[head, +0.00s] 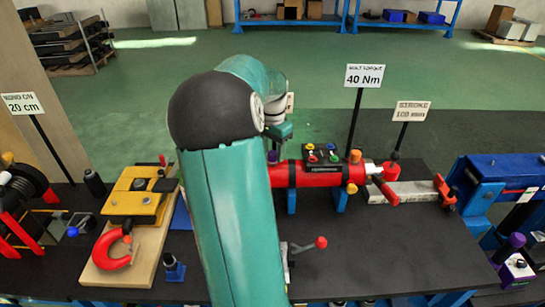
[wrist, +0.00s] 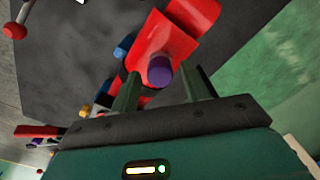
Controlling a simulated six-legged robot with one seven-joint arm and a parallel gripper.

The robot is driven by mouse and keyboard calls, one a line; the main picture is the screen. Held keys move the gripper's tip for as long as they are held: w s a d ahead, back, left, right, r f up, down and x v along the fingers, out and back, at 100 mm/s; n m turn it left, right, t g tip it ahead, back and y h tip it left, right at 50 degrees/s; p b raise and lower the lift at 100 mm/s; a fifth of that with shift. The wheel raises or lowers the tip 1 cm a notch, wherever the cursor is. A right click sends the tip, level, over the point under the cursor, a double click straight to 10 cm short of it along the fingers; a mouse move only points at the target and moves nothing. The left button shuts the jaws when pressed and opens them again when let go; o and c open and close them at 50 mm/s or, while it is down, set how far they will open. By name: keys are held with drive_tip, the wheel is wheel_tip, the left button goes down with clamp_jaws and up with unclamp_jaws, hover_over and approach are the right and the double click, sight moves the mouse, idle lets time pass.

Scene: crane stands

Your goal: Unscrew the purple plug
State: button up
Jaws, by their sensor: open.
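The purple plug (wrist: 160,71) sits on the red cylinder (wrist: 172,38), with its round end facing the wrist camera. In the head view the plug (head: 272,157) shows as a small purple spot at the left end of the red cylinder (head: 312,174), partly hidden by my arm. My gripper (wrist: 160,74) is open, with one finger on either side of the plug in the wrist view. I cannot tell whether the fingers touch it or how far they are from it. In the head view my gripper's fingers are mostly hidden behind my arm.
A small black box with coloured knobs (head: 322,155) sits on the red cylinder. A red-knobbed lever (head: 320,242) rises in front. Signs on poles, such as the 40 Nm sign (head: 364,76), stand behind.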

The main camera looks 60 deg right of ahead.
drive_tip(key=m, duration=0.9)
drive_tip(key=shift+c, duration=0.5)
clamp_jaws()
drive_tip(key=shift+r, duration=0.1)
